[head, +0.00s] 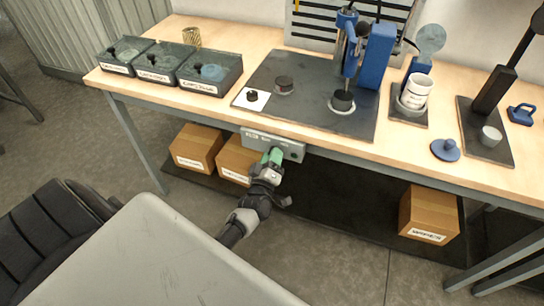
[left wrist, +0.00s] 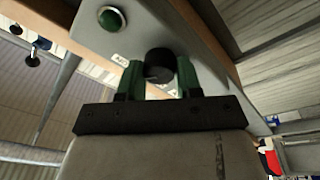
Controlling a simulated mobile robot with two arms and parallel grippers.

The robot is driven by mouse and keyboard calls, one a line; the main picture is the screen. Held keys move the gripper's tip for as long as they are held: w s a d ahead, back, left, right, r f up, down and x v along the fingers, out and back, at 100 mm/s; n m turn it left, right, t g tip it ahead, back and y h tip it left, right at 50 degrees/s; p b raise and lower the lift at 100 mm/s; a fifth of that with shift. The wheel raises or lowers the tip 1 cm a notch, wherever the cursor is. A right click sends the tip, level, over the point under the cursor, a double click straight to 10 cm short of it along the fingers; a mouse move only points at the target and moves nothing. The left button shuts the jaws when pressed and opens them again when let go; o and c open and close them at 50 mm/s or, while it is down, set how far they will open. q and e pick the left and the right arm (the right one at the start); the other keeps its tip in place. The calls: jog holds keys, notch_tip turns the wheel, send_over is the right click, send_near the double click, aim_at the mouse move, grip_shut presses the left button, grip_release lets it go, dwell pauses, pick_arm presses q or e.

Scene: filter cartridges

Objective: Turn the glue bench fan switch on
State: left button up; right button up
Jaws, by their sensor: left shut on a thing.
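The grey switch panel (head: 256,135) is fixed under the front edge of the bench, and it shows large in the left wrist view (left wrist: 185,20). It carries a black round knob (left wrist: 160,64) and a green button (left wrist: 111,18). My left gripper (head: 273,156) reaches up to the panel from below. In the left wrist view its green fingers (left wrist: 160,80) stand on either side of the black knob and are shut on it. In the head view the gripper hides the knob. I cannot read which way the knob is set. My right gripper is not in view.
The wooden bench top (head: 237,42) holds labelled dark trays (head: 209,72), a dark mat (head: 310,105) with a blue press (head: 379,55), and white cups (head: 416,92). Cardboard boxes (head: 197,147) stand below, beside my left arm. Another box (head: 428,214) stands at the right.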

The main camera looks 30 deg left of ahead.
pick_arm(q)
jog(key=shift+f+m, duration=0.1)
jog(key=shift+m, duration=0.5)
jog(key=o, duration=0.9)
jog(key=v, duration=1.1)
jog(key=s+d+f+m+g+h, duration=0.35)
jog(key=s+f+g, duration=0.2)
jog(key=f, duration=0.65)
jog(key=s+d+f+m+g+h, duration=0.35)
jog(key=s+f+m, duration=0.2)
jog(key=f, duration=0.55)
jog(key=s+f+m+g, duration=0.2)
jog(key=s+f+g, duration=0.1)
jog(key=s, duration=0.5)
jog(key=s+f+m+g+p, duration=0.1)
jog(key=s+f+m+g, duration=0.1)
jog(key=s, duration=0.5)
jog(key=s+a+f+m+g+y, duration=0.1)
jog(key=s+f+m+g, duration=0.1)
jog(key=s+f+g, duration=0.2)
jog(key=shift+s+a+f, duration=0.1)
jog(key=shift+s+f, duration=0.2)
jog(key=shift+s, duration=0.45)
jog(key=shift+s+f, duration=0.35)
jog(key=shift+s, duration=0.45)
jog(key=shift+s+a+f, duration=0.1)
jog(key=shift+s+f, duration=0.2)
jog(key=shift+s, duration=0.45)
